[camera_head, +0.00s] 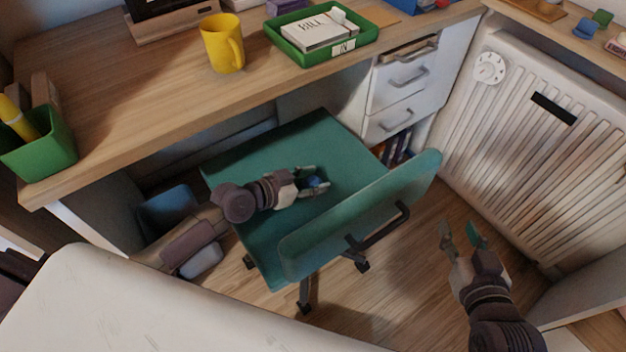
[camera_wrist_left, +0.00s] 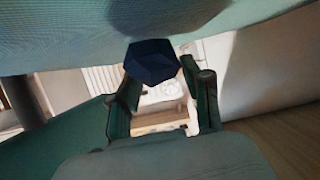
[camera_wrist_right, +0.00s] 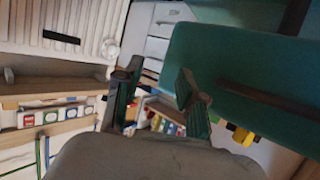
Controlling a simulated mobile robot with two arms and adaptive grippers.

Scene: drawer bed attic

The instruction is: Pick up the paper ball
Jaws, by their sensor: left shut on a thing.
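The paper ball (camera_head: 317,182) is small, dark blue and faceted. It is at the green seat of the chair (camera_head: 330,138), between the fingertips of my left gripper (camera_head: 314,183). In the left wrist view the ball (camera_wrist_left: 151,61) sits at the fingertips, close to the green seat surface, and my left gripper (camera_wrist_left: 160,88) is shut on it. Whether the ball still touches the seat cannot be told. My right gripper (camera_head: 461,238) is open and empty above the floor, to the right of the chair's backrest (camera_head: 400,192). It also shows open in the right wrist view (camera_wrist_right: 155,85).
A wooden desk (camera_head: 130,110) stands behind the chair, with a yellow mug (camera_head: 222,43), a green tray (camera_head: 283,46) and a green pen holder (camera_head: 50,152). A radiator (camera_head: 560,130) is at the right. A white surface (camera_head: 130,300) fills the lower left. The wooden floor (camera_head: 415,285) near my right gripper is clear.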

